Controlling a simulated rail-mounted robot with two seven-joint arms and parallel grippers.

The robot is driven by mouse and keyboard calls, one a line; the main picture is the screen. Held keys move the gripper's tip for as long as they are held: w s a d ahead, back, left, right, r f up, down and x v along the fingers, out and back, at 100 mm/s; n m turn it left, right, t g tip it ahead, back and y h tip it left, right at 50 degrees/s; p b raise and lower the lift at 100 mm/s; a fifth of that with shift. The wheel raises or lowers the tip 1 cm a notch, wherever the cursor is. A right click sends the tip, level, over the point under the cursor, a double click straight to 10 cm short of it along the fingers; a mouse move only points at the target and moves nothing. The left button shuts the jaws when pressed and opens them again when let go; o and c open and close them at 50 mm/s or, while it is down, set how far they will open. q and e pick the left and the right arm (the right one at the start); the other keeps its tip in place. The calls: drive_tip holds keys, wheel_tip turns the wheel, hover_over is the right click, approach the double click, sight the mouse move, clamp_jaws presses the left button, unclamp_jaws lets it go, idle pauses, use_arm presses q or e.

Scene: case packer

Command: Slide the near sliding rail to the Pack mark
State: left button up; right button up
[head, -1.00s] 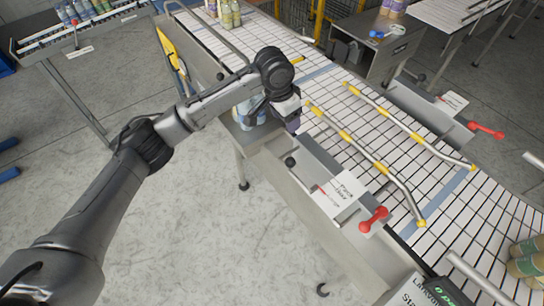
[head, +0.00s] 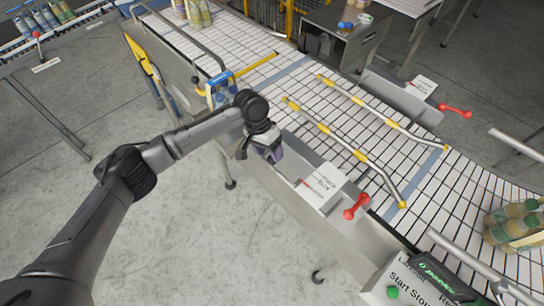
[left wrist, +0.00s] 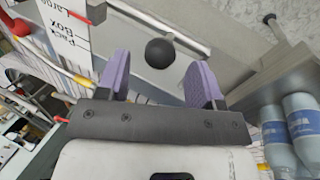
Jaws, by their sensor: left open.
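The near sliding rail (head: 328,132), a grey bar with yellow sleeves, lies along the near side of the conveyor. A white label (head: 322,186) sits on the near side panel; in the left wrist view this label (left wrist: 66,38) reads Pack, Box and Large. A black ball knob (left wrist: 160,51) shows on the side panel in the left wrist view. My left gripper (head: 273,156) is open above the side panel, left of the label. Its purple fingers (left wrist: 160,80) appear on either side of the knob, apart from it. In the head view the gripper hides the knob.
A red handle (head: 357,207) stands right of the label. The far rail (head: 385,112) lies across the belt. A control box (head: 425,285) is at bottom right.

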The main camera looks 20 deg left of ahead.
sight(270, 156)
use_arm(q)
drive_tip(key=shift+p+x, duration=0.3)
drive_tip(key=shift+x, duration=1.65)
clamp_jaws()
